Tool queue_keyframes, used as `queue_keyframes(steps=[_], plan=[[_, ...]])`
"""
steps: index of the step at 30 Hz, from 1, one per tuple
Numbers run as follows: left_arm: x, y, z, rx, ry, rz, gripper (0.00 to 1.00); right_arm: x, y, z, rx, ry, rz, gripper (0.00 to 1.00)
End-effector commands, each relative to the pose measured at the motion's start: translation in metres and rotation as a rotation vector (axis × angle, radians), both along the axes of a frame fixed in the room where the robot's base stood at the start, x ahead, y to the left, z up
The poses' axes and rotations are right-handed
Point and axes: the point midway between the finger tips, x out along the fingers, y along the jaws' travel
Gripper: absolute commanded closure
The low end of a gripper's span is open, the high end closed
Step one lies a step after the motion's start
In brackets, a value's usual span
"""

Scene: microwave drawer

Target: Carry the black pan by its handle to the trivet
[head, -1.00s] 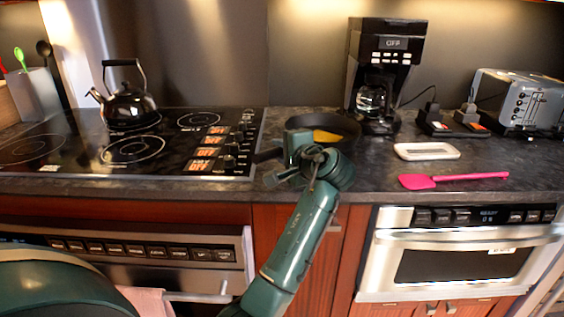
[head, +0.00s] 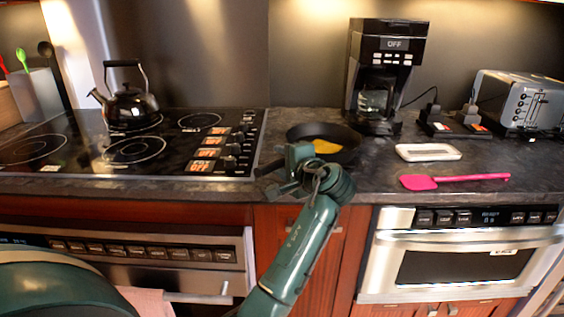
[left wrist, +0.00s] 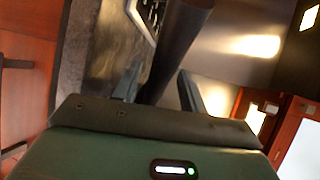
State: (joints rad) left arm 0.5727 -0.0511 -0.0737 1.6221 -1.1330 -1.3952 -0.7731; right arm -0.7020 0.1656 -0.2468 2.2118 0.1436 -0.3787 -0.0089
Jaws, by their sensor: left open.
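The black pan (head: 350,153) with yellow food in it sits on the dark counter to the right of the cooktop. Its handle (head: 268,167) points left and is partly hidden behind my left gripper. My left gripper (head: 285,176) is open at the handle, in front of the pan. In the left wrist view the dark handle (left wrist: 182,35) runs between the two spread fingers (left wrist: 158,88); contact cannot be told. The trivet (head: 400,153), a white rectangular frame, lies empty on the counter right of the pan. My right gripper is out of view.
A coffee maker (head: 385,65) stands behind the pan and trivet. A pink spatula (head: 455,180) lies in front of the trivet. A kettle (head: 128,108) stands on the cooktop (head: 85,165). A toaster (head: 525,100) is at the far right.

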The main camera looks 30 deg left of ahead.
Motion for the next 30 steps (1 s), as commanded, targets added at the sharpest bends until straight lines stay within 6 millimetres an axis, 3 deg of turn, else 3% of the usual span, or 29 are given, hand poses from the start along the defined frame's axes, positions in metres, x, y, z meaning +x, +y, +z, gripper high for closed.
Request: queue_keyframes(steps=[16, 21, 30], plan=[[-0.046, -0.086, 0.023, -0.003, 0.0, -0.002, 0.58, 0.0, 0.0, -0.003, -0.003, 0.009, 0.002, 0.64], [-0.053, -0.098, 0.027, -0.002, 0.0, -0.001, 0.58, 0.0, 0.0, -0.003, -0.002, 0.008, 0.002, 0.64], [-0.054, -0.099, 0.028, -0.001, 0.0, 0.0, 0.58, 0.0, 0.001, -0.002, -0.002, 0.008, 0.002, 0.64]])
